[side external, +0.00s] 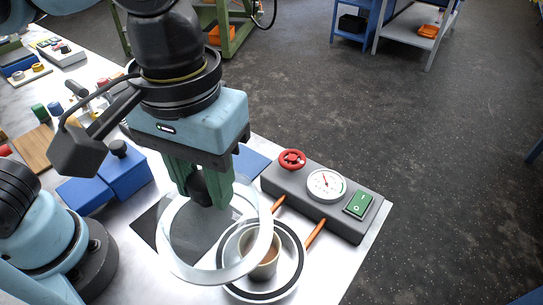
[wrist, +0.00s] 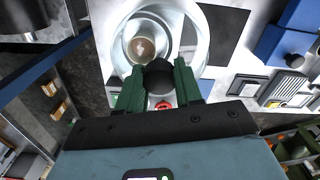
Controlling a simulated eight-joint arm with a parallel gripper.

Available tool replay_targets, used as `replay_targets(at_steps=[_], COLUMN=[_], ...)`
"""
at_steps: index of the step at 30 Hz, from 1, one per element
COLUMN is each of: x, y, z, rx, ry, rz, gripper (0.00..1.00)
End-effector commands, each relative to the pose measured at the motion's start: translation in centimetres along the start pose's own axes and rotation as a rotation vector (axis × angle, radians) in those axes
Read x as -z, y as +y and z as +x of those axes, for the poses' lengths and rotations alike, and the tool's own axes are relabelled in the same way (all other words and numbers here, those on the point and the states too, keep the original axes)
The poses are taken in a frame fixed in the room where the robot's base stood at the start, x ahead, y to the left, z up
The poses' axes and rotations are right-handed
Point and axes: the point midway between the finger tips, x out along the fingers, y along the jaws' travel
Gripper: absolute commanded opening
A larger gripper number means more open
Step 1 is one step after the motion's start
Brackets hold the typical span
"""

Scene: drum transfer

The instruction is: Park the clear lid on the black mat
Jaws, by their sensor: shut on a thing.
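The clear lid (side external: 165,240) is a wide see-through disc with a pale rim and a black knob (wrist: 158,78). My gripper (side external: 205,190) has green fingers shut on the knob, and the lid hangs below it. In the side view the lid overlaps both the black mat (side external: 146,222) and the white pan. Its exact height is hard to tell. In the wrist view the lid's rim (wrist: 203,48) surrounds the pan, and the black mat (wrist: 225,35) lies right of the pan, partly behind the rim. My gripper (wrist: 158,88) is at the lid's near side there.
The white pan (side external: 292,270) has a dark ring, orange handles and a cup (side external: 266,268) of brown stuff inside. A grey control box (side external: 345,222) with a red knob, gauge and green switch stands behind it. Blue boxes (side external: 122,176) stand left of the mat. The table edge is at right.

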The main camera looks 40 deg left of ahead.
Motion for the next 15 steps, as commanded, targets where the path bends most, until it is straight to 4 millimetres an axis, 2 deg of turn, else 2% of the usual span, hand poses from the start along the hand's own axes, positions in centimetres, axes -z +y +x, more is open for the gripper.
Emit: replay_targets(at_steps=[1, 6, 15], x=[-0.7, -2.5, -4.5], y=[-1.1, -4.3, -7.9], z=[0.2, 1.1, 3.0], rx=[0.000, 0.000, -0.001], ry=[0.000, 0.000, 0.000], rz=[0.002, 0.001, 0.001], gripper=[0.00, 0.00, 0.00])
